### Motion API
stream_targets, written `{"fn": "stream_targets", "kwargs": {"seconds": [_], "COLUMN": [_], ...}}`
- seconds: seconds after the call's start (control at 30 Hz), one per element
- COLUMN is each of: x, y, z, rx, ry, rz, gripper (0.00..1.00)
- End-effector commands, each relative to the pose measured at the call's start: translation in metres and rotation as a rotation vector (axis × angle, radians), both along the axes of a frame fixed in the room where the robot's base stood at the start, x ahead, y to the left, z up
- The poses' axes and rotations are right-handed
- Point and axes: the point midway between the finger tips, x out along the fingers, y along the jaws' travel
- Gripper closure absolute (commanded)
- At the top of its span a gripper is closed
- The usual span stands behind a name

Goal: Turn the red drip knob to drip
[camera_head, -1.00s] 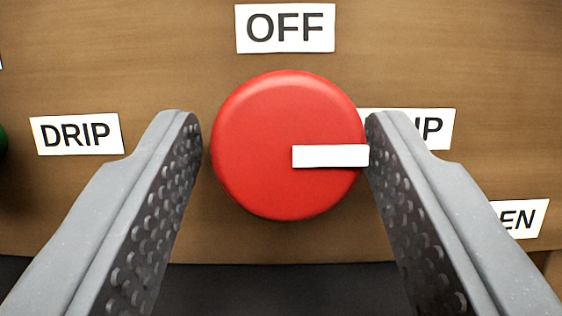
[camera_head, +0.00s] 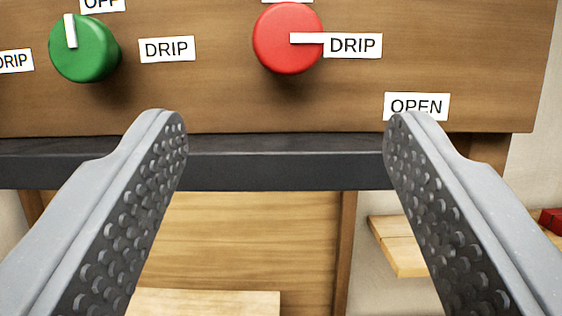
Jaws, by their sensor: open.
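The red drip knob (camera_head: 276,45) is on the wooden panel at the top middle of the view. Its white pointer (camera_head: 307,38) points right, at the DRIP label (camera_head: 353,45) on its right side. My gripper (camera_head: 286,118) is open and empty, its fingers spread wide below the knob and apart from it. The label above the red knob is mostly cut off by the top edge.
A green knob (camera_head: 82,50) is on the left of the panel, its pointer up toward the OFF label (camera_head: 102,4). An OPEN label (camera_head: 416,106) is at lower right, partly behind my right finger. A dark rail (camera_head: 285,163) runs below the panel. A wooden shelf (camera_head: 400,250) is at the right.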

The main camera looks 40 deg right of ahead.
Motion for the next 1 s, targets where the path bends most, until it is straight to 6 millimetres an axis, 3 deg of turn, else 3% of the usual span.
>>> {"fn": "stream_targets", "kwargs": {"seconds": [0.3,0.83,1.0], "x": [-0.024,-0.025,-0.021], "y": [0.018,0.019,0.033], "z": [-0.013,-0.012,0.0], "rx": [-0.002,-0.003,-0.06], "ry": [-0.002,0.0,0.019], "rz": [0.001,0.0,0.005], "gripper": [0.41,0.41,0.41]}}
